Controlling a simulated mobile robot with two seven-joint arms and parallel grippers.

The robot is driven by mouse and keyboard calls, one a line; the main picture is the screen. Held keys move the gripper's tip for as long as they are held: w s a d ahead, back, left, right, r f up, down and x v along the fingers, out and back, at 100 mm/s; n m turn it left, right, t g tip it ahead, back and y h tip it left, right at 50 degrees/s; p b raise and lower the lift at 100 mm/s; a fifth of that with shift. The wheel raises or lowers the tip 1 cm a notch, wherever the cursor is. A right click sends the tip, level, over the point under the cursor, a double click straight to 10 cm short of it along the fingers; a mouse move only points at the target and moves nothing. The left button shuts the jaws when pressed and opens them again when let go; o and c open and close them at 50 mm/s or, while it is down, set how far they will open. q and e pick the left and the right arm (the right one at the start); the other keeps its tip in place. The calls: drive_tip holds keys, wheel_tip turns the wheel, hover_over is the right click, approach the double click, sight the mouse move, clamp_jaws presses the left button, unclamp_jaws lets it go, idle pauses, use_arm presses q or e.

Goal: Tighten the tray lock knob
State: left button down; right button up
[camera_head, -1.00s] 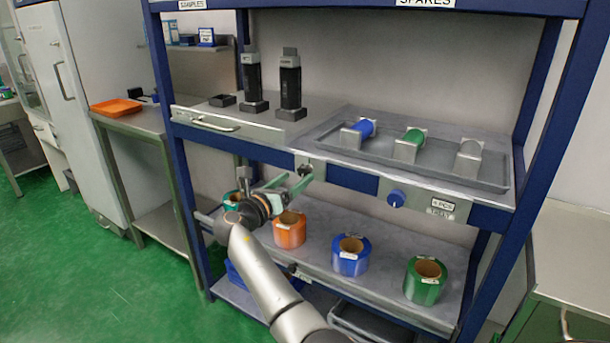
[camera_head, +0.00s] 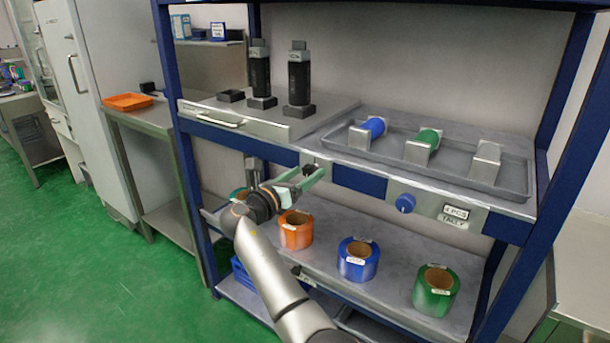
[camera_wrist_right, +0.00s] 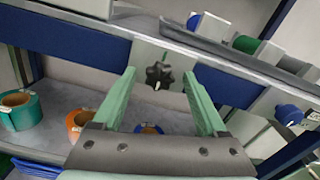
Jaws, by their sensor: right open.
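A black star-shaped knob (camera_head: 308,168) sits on a metal plate on the front rail, left of the grey tray (camera_head: 515,185). In the right wrist view the black knob (camera_wrist_right: 159,76) shows whole, with a small white mark at its lower edge. My right gripper (camera_head: 312,177) has pale green fingers, open and pointing at the knob. In the wrist view the fingertips (camera_wrist_right: 160,78) lie on either side of the knob with gaps, not touching it as far as I can see. How far short of it they stop is hard to tell. My left gripper is not in view.
A blue knob (camera_head: 405,203) sits further right on the rail, beside a tray label (camera_head: 453,214). The tray carries blue, green and grey cylinders on blocks. Tape rolls in orange (camera_head: 296,230), blue (camera_head: 357,260) and green (camera_head: 435,291) stand on the shelf below my right gripper.

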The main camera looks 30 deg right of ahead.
clamp_jaws()
idle(0.5)
